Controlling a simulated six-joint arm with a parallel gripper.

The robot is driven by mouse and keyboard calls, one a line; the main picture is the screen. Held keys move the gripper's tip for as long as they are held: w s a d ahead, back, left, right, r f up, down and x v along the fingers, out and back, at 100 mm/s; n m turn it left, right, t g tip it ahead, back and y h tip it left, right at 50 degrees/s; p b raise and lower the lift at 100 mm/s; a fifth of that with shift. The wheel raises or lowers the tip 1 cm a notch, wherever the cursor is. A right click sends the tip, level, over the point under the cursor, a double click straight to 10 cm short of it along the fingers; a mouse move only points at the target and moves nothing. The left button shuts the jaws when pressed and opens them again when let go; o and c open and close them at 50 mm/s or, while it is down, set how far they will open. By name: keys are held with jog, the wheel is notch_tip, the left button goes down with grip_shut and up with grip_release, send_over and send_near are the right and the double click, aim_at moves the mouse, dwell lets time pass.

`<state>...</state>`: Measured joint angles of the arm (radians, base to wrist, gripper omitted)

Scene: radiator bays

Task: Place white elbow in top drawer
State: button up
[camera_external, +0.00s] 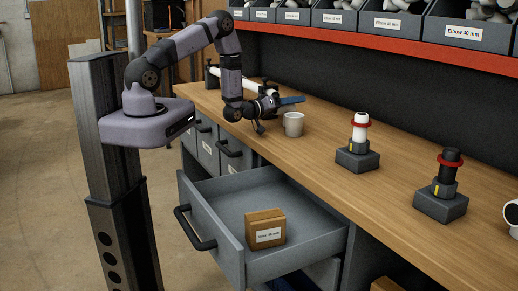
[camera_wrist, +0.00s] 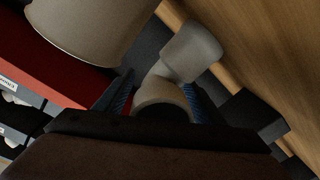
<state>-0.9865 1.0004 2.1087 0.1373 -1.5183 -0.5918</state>
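The white elbow (camera_wrist: 190,52) shows in the wrist view in front of my gripper (camera_wrist: 160,103). Its near end lies between the two blue-padded fingers, close to the right pad, with a thin gap at the left. In the external view my gripper (camera_external: 273,113) is low over the back of the bench, left of a white mug, with its fingers apart. The elbow is not clearly visible there, largely hidden by my gripper. The grey top drawer (camera_external: 310,247) is pulled out at the front of the bench. A labelled cardboard box (camera_external: 265,228) stands inside it.
The mug (camera_external: 293,124) is close beside my gripper; it also fills the upper left of the wrist view (camera_wrist: 90,25). Two grey stands (camera_external: 357,160) (camera_external: 440,204) with upright fittings are on the bench (camera_external: 325,160). Labelled bins (camera_external: 393,25) line a red-edged shelf above.

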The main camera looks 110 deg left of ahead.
jog(key=shift+r, duration=0.15)
jog(key=shift+s, duration=0.1)
jog(key=b+v, duration=0.2)
jog(key=v, duration=0.4)
jog(key=shift+s+d, duration=0.4)
jog(key=shift+d, duration=0.15)
jog(key=shift+c, duration=0.5)
jog(key=shift+r, duration=0.1)
